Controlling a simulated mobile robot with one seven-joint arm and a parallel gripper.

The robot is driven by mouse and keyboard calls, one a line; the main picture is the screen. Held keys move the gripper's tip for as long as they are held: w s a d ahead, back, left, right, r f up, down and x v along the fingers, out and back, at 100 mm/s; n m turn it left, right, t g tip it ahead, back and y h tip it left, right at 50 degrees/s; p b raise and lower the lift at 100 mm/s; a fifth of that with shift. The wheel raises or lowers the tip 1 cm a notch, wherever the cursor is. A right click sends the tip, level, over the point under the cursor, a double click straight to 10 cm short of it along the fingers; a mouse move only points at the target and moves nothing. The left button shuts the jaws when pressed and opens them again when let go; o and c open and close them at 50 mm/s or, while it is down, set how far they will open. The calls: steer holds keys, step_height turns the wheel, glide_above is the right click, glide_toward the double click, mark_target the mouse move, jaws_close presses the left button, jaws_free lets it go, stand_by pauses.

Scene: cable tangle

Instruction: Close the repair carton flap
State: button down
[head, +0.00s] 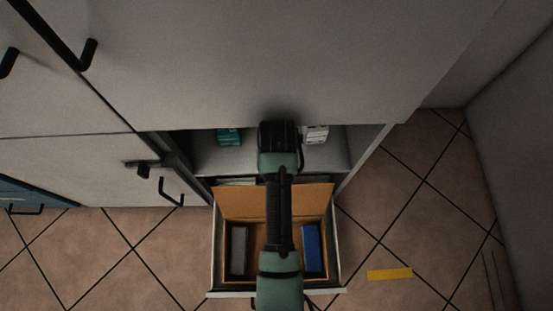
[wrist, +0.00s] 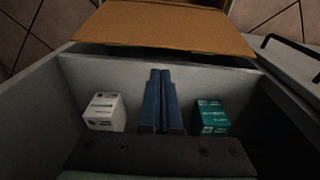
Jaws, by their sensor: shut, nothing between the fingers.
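The repair carton (head: 229,264) sits in a pulled-out drawer, with its top open. Its brown flap (head: 237,201) stands up along the carton's back edge, on the cabinet side. In the wrist view the flap (wrist: 165,27) lies across the top of the picture, beyond the fingertips. A dark grey block (head: 239,249) and a blue block (head: 312,247) lie inside the carton. My gripper (wrist: 160,72) is shut and empty, with its two blue fingers together, inside the cabinet opening behind the flap. It appears apart from the flap. My arm hides the middle of the carton in the head view.
A white box (head: 316,134) and a teal box (head: 229,137) stand in the cabinet compartment, on either side of my gripper; the wrist view also shows the white box (wrist: 104,112) and teal box (wrist: 211,117). The drawer rim (head: 215,292) surrounds the carton. A yellow strip (head: 390,274) lies on the tiled floor.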

step_height(320, 180, down, 9)
steer(key=b, duration=0.4)
steer(key=shift+w+f, duration=0.2)
steer(key=shift+w, duration=0.2)
steer(key=shift+s, duration=0.15)
